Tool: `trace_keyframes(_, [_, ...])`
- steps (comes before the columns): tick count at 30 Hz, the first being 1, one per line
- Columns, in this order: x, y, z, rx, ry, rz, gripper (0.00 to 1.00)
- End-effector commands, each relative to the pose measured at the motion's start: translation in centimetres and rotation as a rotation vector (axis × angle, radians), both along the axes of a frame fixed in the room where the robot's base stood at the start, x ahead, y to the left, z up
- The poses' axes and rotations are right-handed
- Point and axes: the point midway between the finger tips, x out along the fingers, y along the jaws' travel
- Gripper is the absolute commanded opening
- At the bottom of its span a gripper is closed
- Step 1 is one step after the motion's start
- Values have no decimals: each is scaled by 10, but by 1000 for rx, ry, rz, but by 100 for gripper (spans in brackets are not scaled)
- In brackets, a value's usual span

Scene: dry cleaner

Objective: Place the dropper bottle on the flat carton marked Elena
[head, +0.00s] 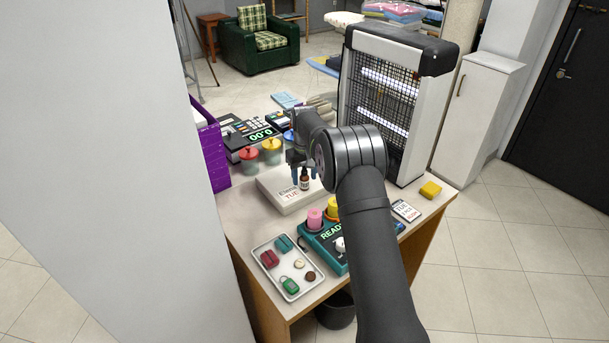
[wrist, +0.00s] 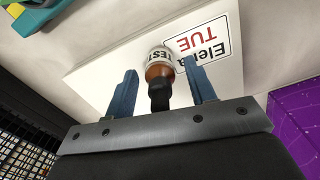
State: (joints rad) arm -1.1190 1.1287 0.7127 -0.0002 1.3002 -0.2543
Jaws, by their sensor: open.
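The flat carton (head: 281,203) is white, lies on the table and bears a label reading "Elena TUE". The dropper bottle (head: 304,180), brown glass with a black top and a pale label, is upright over the carton's top beside that label and looks set down on it. My gripper (head: 303,163) is above the carton with its fingers pointing down. In the wrist view, its two blue fingers (wrist: 160,66) are open on either side of the dropper bottle (wrist: 159,78), with gaps visible on both sides. The carton (wrist: 105,75) shows behind them, its label partly covered by a finger.
A tall heater (head: 380,90) stands behind my arm. A teal device (head: 330,243) with pink and yellow spools and a tray (head: 289,284) of small items are in front. Lidded jars (head: 271,151) and a purple box (head: 212,150) stand left and behind.

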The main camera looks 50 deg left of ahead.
Motion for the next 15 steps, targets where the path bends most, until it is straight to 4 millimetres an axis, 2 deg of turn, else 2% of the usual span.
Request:
trace_keyframes(4, [0, 0, 5, 2, 0, 0, 50])
trace_keyframes(7, [0, 1, 18, 4, -2, 0, 50])
trace_keyframes(15, [0, 1, 74, 4, -2, 0, 50])
